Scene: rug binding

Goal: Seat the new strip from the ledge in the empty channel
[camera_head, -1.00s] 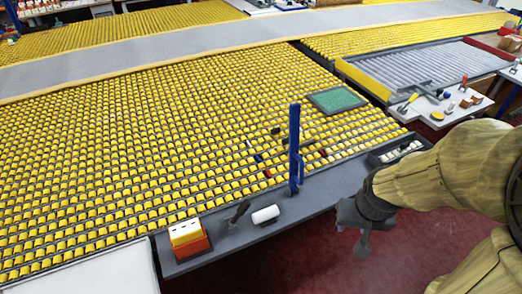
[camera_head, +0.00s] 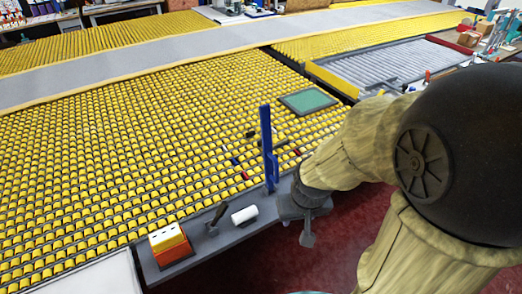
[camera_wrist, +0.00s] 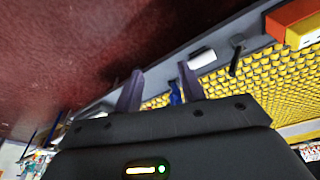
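The grey ledge (camera_head: 190,264) runs along the front of the yellow roller bed. A tall blue upright piece (camera_head: 268,145) stands at its back edge; it also shows in the wrist view (camera_wrist: 175,93). Small dark, red and blue pieces lie on the rollers around it, among them a dark bar (camera_head: 273,142). I cannot tell which piece is the new strip, nor make out the empty channel. My gripper (camera_head: 304,232) hangs just off the ledge's front edge, right of the blue upright. In the wrist view its two fingers (camera_wrist: 160,82) are apart with nothing held between them.
On the ledge are a white roll (camera_head: 244,215), a dark tool (camera_head: 217,214) and an orange-and-white box (camera_head: 170,243). A green-topped panel (camera_head: 307,101) lies on the yellow rollers (camera_head: 120,150). Red floor (camera_head: 330,255) is clear before the ledge. My arm hides the ledge's right end.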

